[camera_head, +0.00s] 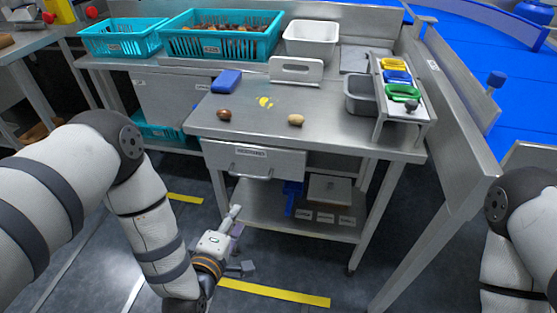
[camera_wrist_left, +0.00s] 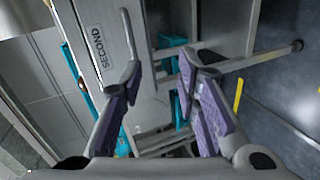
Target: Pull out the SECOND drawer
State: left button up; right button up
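The drawer (camera_head: 275,160) is under the front edge of the steel table and looks closed. Its label is too small to read in the head view, but the left wrist view shows a drawer front (camera_wrist_left: 83,18) labelled SECOND. It has a grey bar handle (camera_head: 250,177), also seen in the left wrist view (camera_wrist_left: 130,40). My left gripper (camera_head: 241,241) is below and in front of the drawer, fingers spread and empty. In the left wrist view its purple-padded fingers (camera_wrist_left: 157,85) are apart, and one fingertip is close to the handle's end; contact cannot be told. My right gripper is out of view.
A lower shelf (camera_head: 265,215) holds a blue item (camera_head: 292,197) and a board (camera_head: 330,190). Table legs stand either side. Floor in front is free.

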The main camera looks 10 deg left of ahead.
pick_arm(q)
jog(key=n+t, duration=0.1)
send_near(250, 177)
jog(key=b+x, duration=0.2)
jog(key=x, duration=0.8)
jog(key=shift+w+f, duration=0.2)
jog(key=shift+w, duration=0.05)
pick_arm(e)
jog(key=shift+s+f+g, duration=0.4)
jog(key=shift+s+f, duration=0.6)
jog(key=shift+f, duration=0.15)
pick_arm(q)
grip_shut()
